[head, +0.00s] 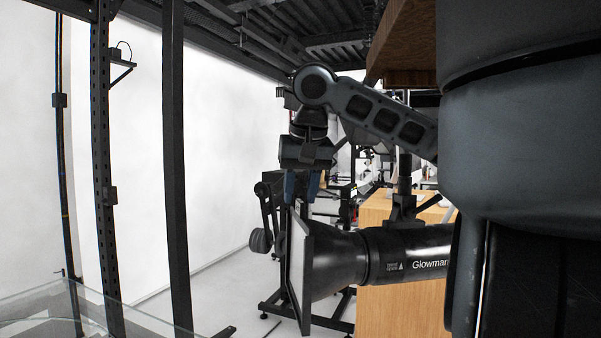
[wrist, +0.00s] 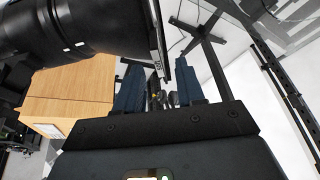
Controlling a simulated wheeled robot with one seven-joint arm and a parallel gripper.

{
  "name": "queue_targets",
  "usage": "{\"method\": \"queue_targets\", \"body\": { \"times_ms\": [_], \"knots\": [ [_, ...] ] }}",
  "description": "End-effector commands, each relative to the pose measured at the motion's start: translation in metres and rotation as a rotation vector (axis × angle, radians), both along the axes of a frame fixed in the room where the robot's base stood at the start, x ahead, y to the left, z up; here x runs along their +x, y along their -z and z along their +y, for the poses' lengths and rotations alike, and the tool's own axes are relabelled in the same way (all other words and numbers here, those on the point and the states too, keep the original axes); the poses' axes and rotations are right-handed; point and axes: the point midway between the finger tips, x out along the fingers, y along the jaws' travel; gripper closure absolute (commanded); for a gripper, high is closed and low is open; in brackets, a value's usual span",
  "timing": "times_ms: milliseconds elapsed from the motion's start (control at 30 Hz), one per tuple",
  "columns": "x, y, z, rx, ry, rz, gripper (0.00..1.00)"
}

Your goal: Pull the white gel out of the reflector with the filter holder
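The black reflector (head: 338,257) is the flared front of a lamp marked "Glowmar…", lying level at centre right. The square filter holder (head: 307,272) stands upright across its mouth, seen nearly edge-on. A pale panel, apparently the white gel (head: 295,262), shows in a thin slanted view inside the holder. My gripper (head: 302,186) points down just above the holder's top edge, its two blue fingers apart. In the wrist view, my gripper (wrist: 160,84) is open, and the holder's edge (wrist: 156,40) reaches toward the gap between the fingers. I cannot tell whether anything touches.
A wooden cabinet (head: 385,290) stands behind the lamp. A dark post (head: 175,170) and a perforated upright (head: 101,170) stand at left, with a glass surface (head: 60,312) below. Another black fixture (head: 266,215) is behind the holder. Open pale floor lies left of the holder.

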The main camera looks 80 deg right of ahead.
Motion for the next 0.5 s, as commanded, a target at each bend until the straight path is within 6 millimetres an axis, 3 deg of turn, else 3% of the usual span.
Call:
{"method": "queue_targets", "body": {
  "times_ms": [200, 500],
  "knots": [
    [0.003, 0.020, -0.008, 0.000, -0.001, 0.000, 0.62],
    [0.004, 0.025, -0.010, -0.001, -0.001, 0.000, 0.62]
  ]
}}
